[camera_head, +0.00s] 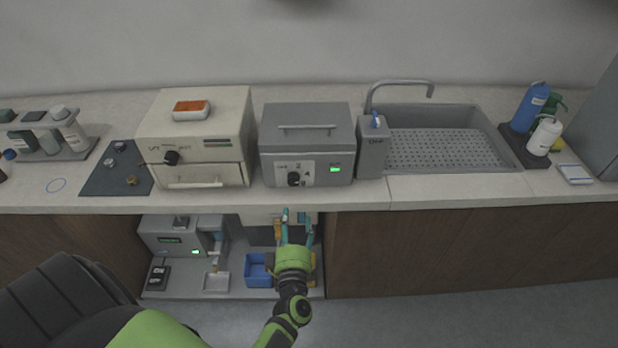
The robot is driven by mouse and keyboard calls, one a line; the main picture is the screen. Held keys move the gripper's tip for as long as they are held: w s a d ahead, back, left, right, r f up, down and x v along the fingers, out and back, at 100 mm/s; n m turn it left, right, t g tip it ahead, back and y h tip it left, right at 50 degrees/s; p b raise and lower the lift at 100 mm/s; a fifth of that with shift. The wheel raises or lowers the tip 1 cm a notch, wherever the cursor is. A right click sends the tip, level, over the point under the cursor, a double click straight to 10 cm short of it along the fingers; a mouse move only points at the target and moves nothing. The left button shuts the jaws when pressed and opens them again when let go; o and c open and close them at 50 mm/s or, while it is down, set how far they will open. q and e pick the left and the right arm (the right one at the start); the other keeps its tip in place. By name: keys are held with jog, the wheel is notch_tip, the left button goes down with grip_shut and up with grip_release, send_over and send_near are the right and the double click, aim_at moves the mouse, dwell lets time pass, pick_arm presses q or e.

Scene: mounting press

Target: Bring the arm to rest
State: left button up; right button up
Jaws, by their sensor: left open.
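My left gripper (296,222) is at the lower middle, at the end of my green and black arm. Its two fingers point away from me and stand apart, with nothing seen between them. It is in front of the open shelf space under the counter, below the grey box with a green display (307,145). The fingers overlap the view of a pale unit (258,217) under the counter; I cannot tell whether they touch it. My right gripper is not in view.
A blue bin (258,270), a small white tray (216,282) and a grey device (170,238) stand on the lower shelf (190,294). The counter edge (450,199) runs above. A beige oven-like box (195,125) and a sink (440,140) are on top. Floor at right is clear.

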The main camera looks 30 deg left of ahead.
pick_arm(q)
jog(key=s+d+f+m+g+h+b, duration=0.1)
jog(key=s+d+f+m+h, duration=0.25)
jog(key=f, duration=0.45)
jog(key=s+d+f+m+g+h, duration=0.2)
jog(key=d+f+m+h, duration=0.15)
jog(key=f, duration=0.35)
jog(key=s+d+f+m+g+h+b, duration=0.1)
jog(key=s+d+f+m+h, duration=0.2)
jog(key=f, duration=0.5)
jog(key=s+f+m+g+b, duration=0.1)
jog(key=s+f+m+g, duration=0.45)
jog(key=s+f, duration=0.8)
jog(key=s+a+f+m+g, duration=0.1)
jog(key=s+a+m+g, duration=0.1)
jog(key=s, duration=0.6)
jog(key=s+a+f+m+g, duration=0.1)
jog(key=s+f+m+g, duration=0.1)
jog(key=s, duration=0.6)
jog(key=shift+s+a+f+g+b, duration=0.2)
jog(key=shift+a+f+g+b, duration=0.1)
jog(key=shift+a+g, duration=0.05)
jog(key=shift+w, duration=0.1)
dwell(2.3)
